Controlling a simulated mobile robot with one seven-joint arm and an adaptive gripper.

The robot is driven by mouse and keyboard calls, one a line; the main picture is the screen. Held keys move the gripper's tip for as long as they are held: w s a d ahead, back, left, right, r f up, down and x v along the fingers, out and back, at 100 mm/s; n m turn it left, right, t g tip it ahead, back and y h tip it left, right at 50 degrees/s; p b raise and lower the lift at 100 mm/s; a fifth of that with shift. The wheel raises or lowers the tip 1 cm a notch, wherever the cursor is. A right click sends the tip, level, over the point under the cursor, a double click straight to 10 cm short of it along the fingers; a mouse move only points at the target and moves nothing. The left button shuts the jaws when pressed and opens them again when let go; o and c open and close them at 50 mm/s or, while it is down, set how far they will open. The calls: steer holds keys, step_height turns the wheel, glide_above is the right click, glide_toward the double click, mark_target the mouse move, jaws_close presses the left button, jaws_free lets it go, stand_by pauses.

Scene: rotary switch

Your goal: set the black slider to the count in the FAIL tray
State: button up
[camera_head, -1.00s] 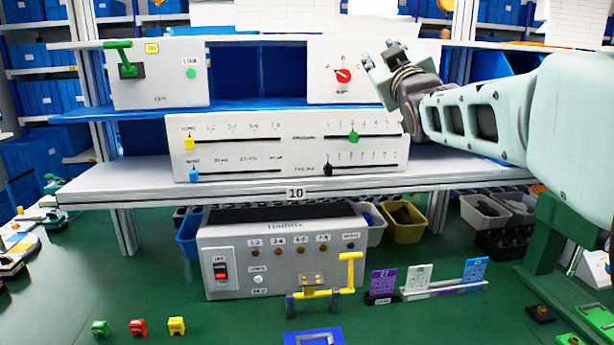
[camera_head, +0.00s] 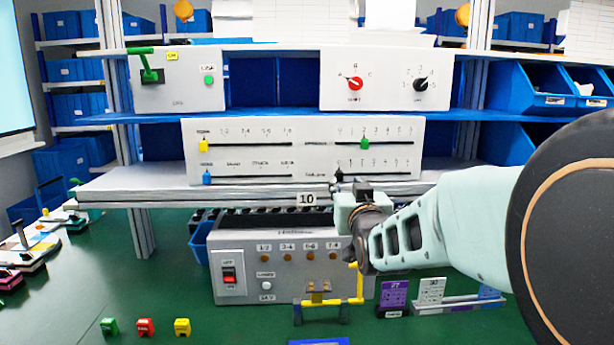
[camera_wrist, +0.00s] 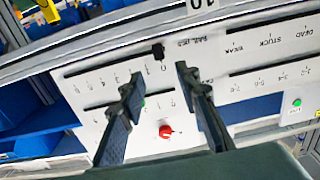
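The black slider (camera_head: 338,176) is at the left end of its slot, the lower right one on the white slider panel (camera_head: 300,133). It also shows in the wrist view (camera_wrist: 158,50), near the 0 mark. My gripper (camera_head: 345,184) is in front of the panel's lower edge, close to the slider. In the wrist view my gripper (camera_wrist: 157,82) is open, its two fingers apart with nothing between them. The slider lies between the lines of the fingers, near their tips; I see no contact. No tray labelled FAIL can be made out.
Yellow (camera_head: 203,146) and blue (camera_head: 207,177) sliders are at the left. The shelf edge (camera_head: 250,197) with a 10 label runs below the panel. A grey box (camera_head: 240,260) stands beneath.

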mark_target(340, 173)
steer(key=w, duration=0.8)
steer(key=shift+p, duration=0.35)
jaws_close()
